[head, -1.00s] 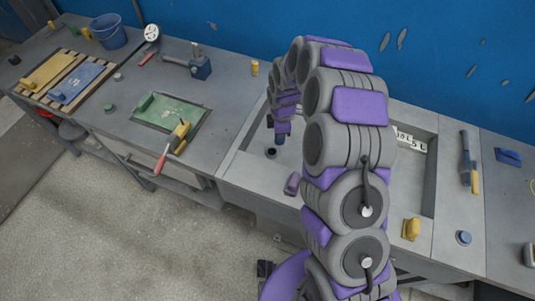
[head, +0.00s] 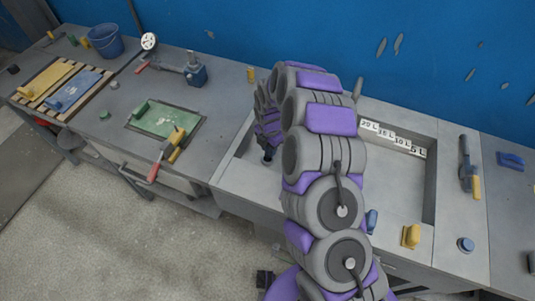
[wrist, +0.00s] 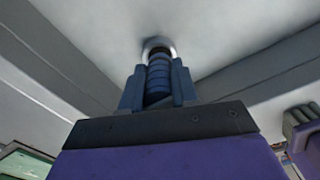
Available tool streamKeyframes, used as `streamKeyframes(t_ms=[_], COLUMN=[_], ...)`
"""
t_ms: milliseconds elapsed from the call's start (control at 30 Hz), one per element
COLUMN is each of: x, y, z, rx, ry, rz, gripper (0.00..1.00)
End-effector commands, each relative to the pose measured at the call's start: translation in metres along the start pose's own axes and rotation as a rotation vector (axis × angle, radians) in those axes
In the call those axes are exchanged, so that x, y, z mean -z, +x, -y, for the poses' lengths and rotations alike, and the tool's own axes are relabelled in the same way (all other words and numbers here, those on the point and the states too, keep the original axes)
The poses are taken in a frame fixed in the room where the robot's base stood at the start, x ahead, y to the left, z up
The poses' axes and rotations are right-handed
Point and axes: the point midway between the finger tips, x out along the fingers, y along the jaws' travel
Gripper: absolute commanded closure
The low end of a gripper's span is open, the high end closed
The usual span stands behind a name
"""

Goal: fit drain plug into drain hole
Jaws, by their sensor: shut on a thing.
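My gripper (wrist: 158,92) is shut on the drain plug (wrist: 157,76), a dark blue ribbed cylinder, in the wrist view. The plug lines up with the drain hole (wrist: 157,43), a dark opening with a bright metal rim in the basin floor. The plug's far end overlaps the hole's dark opening in the wrist view; I cannot tell how far it is in. In the head view my gripper (head: 267,152) points down at the left end of the basin (head: 390,190), and my arm hides much of the hole and plug.
The basin's raised rim and walls surround the gripper closely on the left. A volume label strip (head: 393,138) is on the back wall. A green panel (head: 165,118) lies left.

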Motion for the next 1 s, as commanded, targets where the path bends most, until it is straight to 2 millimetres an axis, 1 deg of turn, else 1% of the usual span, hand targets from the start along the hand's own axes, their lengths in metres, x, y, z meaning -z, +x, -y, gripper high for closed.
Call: streamKeyframes(t_ms=[233,300,433,467,500,700,733,1000], x=[0.005,0.005,0.004,0.004,0.004,0.002,0.002,0.004], y=[0.034,0.038,0.036,0.036,0.035,0.034,0.034,0.033], z=[-0.003,-0.004,-0.004,-0.004,-0.004,-0.002,-0.002,-0.004], rx=[0.010,0.012,0.009,0.008,0.007,0.004,0.004,0.006], ry=[0.000,0.000,0.001,0.001,0.001,0.002,0.001,0.000], rz=[0.002,0.003,0.003,0.002,0.002,0.001,0.001,0.004], gripper=[1.00,1.00,1.00,0.70,0.66,0.47,0.45,0.45])
